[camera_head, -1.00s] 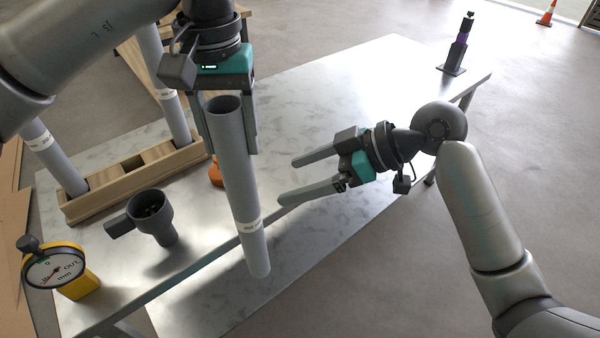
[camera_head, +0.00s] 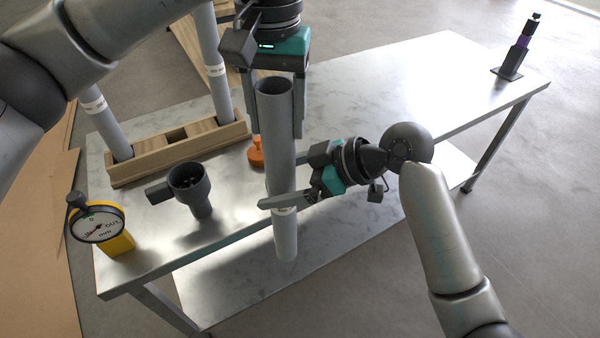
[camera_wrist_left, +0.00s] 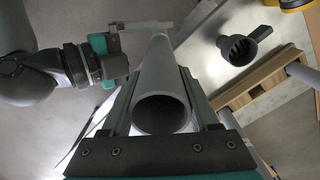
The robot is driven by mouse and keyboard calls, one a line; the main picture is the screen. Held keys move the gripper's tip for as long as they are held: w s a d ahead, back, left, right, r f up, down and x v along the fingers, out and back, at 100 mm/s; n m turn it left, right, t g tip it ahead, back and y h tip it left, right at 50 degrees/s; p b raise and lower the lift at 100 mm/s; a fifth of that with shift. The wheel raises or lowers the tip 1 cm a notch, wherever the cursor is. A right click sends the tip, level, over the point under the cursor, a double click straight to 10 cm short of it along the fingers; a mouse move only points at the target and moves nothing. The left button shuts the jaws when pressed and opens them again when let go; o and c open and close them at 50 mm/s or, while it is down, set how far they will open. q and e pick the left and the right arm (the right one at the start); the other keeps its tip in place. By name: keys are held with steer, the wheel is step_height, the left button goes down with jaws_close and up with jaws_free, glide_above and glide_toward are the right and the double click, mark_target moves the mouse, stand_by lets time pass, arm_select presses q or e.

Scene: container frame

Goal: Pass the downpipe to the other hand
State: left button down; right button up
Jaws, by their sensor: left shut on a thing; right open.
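The grey downpipe (camera_head: 279,150) hangs nearly upright in front of the table in the head view. My left gripper (camera_head: 276,125) is shut on it near its upper end, fingers along both sides. The left wrist view looks down on the pipe's open end (camera_wrist_left: 162,113) between the fingers. My right gripper (camera_head: 285,190) is open at the pipe's lower half, with one finger crossing in front of the pipe. Its other finger is mostly hidden behind the pipe. My right gripper also shows in the left wrist view (camera_wrist_left: 150,35) beside the pipe's far part.
A wooden rack (camera_head: 180,148) holds two other grey pipes upright on the metal table (camera_head: 400,95). A dark funnel-like fitting (camera_head: 191,188), a yellow dial gauge (camera_head: 112,228) and an orange object (camera_head: 256,152) stand near the pipe. A dark tool (camera_head: 514,50) stands at the far right.

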steer(key=shift+a+f, duration=0.2)
steer(key=shift+a, duration=0.05)
steer(key=shift+c, duration=0.4)
arm_select(q)
steer(key=shift+w, duration=0.1)
arm_select(e)
jaws_close()
arm_select(q)
steer(key=shift+c, duration=0.3)
jaws_free()
arm_select(e)
steer(key=shift+r, duration=0.1)
steer(key=shift+w, duration=0.1)
